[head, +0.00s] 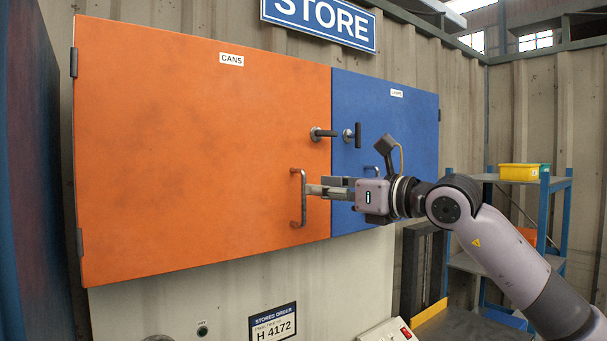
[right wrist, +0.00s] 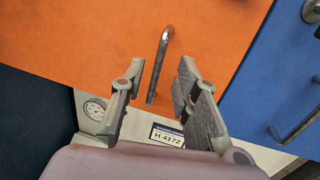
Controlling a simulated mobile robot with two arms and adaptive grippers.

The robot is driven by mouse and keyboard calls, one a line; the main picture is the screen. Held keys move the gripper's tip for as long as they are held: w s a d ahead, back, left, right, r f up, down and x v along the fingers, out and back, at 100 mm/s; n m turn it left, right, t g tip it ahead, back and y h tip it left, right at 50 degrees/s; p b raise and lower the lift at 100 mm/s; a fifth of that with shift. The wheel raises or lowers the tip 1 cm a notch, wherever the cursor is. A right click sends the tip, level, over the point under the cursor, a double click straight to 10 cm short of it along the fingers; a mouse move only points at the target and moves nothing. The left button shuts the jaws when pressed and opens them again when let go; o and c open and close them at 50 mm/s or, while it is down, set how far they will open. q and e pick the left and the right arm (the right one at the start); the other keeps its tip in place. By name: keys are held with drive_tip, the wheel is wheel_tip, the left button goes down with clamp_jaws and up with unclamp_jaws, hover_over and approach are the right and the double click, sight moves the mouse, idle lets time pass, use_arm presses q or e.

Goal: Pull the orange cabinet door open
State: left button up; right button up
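The orange cabinet door (head: 190,150), labelled CANS, looks shut, its right edge against the blue door. Its upright metal bar handle (head: 303,198) is near the lower right edge; the handle (right wrist: 160,60) also shows in the right wrist view. My right gripper (head: 312,190) reaches in from the right with its fingers at the handle. In the right wrist view the fingers of the right gripper (right wrist: 161,76) are apart, with the handle in line with the gap between them. I see no finger closed on the bar. My left gripper is in neither view.
A blue door (head: 385,125) with its own handle adjoins on the right. A knob (head: 322,133) sits above the orange door's handle, and a black latch (head: 357,135) on the blue door. A blue shelf rack (head: 545,215) with a yellow bin (head: 520,172) stands at right.

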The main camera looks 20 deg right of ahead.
sight(304, 220)
drive_tip(key=p+x, duration=0.2)
drive_tip(key=x, duration=0.3)
drive_tip(key=shift+w+a, duration=0.15)
drive_tip(key=shift+w, duration=0.1)
drive_tip(key=shift+c, duration=0.4)
clamp_jaws()
